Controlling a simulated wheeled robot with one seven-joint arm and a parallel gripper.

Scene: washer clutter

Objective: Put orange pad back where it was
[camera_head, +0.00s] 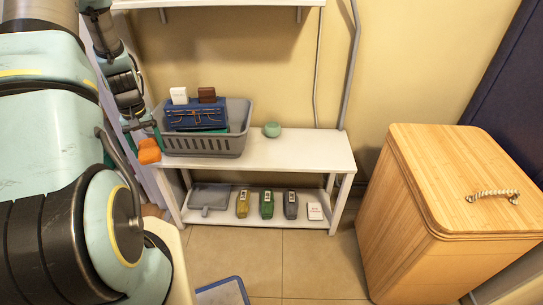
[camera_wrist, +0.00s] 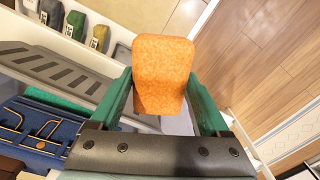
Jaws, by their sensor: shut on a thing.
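The orange pad (camera_wrist: 161,75) is between the two green fingers of my gripper (camera_wrist: 163,108) in the wrist view, and the fingers are shut on it. In the head view the orange pad (camera_head: 149,151) hangs at the left end of the white bench, just left of the grey basket (camera_head: 205,146). My gripper (camera_head: 150,134) is above the pad there, partly hidden by my arm. I cannot tell whether the pad touches the bench edge.
The basket holds a blue box (camera_head: 196,115) with white and brown blocks on top. A green round object (camera_head: 272,130) sits on the bench (camera_head: 300,150), which has bare room to its right. A wooden hamper (camera_head: 450,190) stands right.

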